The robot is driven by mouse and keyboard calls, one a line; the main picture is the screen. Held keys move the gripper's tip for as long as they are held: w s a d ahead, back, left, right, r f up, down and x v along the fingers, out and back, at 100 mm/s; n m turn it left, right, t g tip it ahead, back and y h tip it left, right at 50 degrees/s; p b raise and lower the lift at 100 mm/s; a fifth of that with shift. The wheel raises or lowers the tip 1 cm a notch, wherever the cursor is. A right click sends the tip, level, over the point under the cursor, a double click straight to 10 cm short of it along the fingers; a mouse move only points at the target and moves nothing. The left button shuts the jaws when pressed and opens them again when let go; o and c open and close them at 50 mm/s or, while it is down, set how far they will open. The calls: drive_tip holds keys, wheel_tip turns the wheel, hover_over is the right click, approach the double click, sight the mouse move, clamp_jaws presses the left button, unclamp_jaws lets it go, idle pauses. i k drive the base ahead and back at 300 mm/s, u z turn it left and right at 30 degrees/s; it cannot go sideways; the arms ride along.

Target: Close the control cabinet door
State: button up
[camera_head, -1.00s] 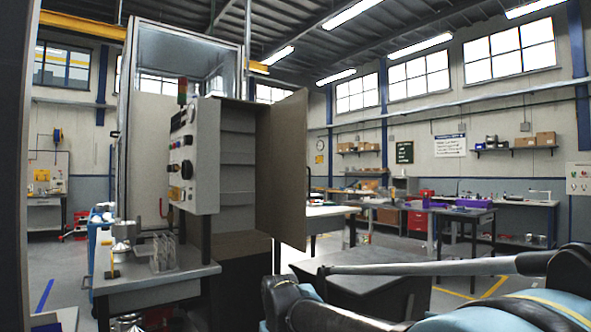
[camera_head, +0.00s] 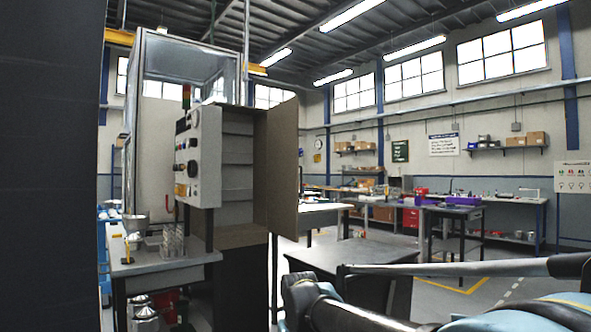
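The control cabinet (camera_head: 237,165) stands left of centre. It is grey, with bare shelves inside and a control panel (camera_head: 187,160) with knobs and lights on its left side. Its brown door (camera_head: 276,165) is hinged on the right side of the opening and stands wide open. My arm reaches in from the lower right, below and to the right of the door and apart from it in the picture. Its fingertips cannot be made out, so I cannot tell whether my gripper is open or shut.
A small bench (camera_head: 160,262) with a metal funnel (camera_head: 135,224) and a rack stands left of the cabinet. A dark low table (camera_head: 345,258) is right of the door. A dark vertical surface (camera_head: 50,170) fills the left edge.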

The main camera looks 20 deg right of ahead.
sight(283, 118)
drive_tip(key=z, duration=2.05)
drive_tip(key=i, duration=2.85)
drive_tip(key=u, duration=2.45)
